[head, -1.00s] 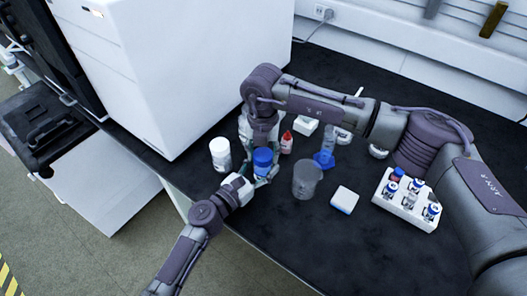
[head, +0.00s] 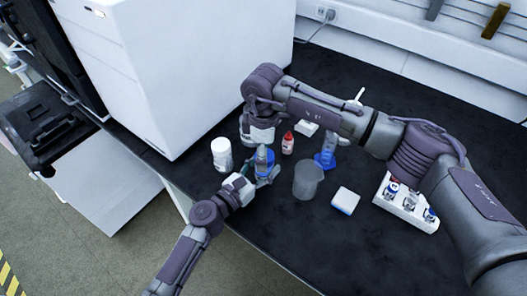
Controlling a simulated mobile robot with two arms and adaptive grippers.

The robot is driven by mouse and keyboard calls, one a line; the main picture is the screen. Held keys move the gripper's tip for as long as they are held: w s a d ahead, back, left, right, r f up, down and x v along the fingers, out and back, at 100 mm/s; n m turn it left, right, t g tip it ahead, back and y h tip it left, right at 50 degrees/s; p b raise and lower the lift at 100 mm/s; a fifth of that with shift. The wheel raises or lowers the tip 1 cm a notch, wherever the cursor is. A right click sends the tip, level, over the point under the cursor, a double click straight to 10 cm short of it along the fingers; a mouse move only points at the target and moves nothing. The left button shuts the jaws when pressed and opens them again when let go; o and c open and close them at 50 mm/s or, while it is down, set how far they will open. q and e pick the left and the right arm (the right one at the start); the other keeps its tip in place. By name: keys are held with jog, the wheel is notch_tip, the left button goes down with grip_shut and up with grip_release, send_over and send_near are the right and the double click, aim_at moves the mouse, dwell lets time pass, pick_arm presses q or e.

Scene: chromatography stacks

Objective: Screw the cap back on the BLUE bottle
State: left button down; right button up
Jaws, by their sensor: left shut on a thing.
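The blue bottle (head: 264,171) stands near the front edge of the black bench, between the jaws of my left gripper (head: 263,180), which is shut on it. Blue shows at the bottle, with a greyish, partly blue shape at its top; whether this is the cap, the bare neck or part of a finger is too small to tell. My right gripper (head: 257,132) hangs from the bent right arm just behind the bottle. Its fingertips are not clear, so I cannot tell if they hold anything.
A white jar (head: 221,154) stands left of the bottle, a small red-capped bottle (head: 287,142) to its right. A grey beaker (head: 307,180), a blue-white box (head: 345,201) and a white vial rack (head: 405,212) stand further right. Bare bench lies in front of the box.

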notch_tip(320, 180, up, 12)
dwell(0.7)
pick_arm(q)
jog(key=shift+c, duration=1.4)
grip_release()
jog(key=v, duration=1.2)
jog(key=shift+a, duration=0.1)
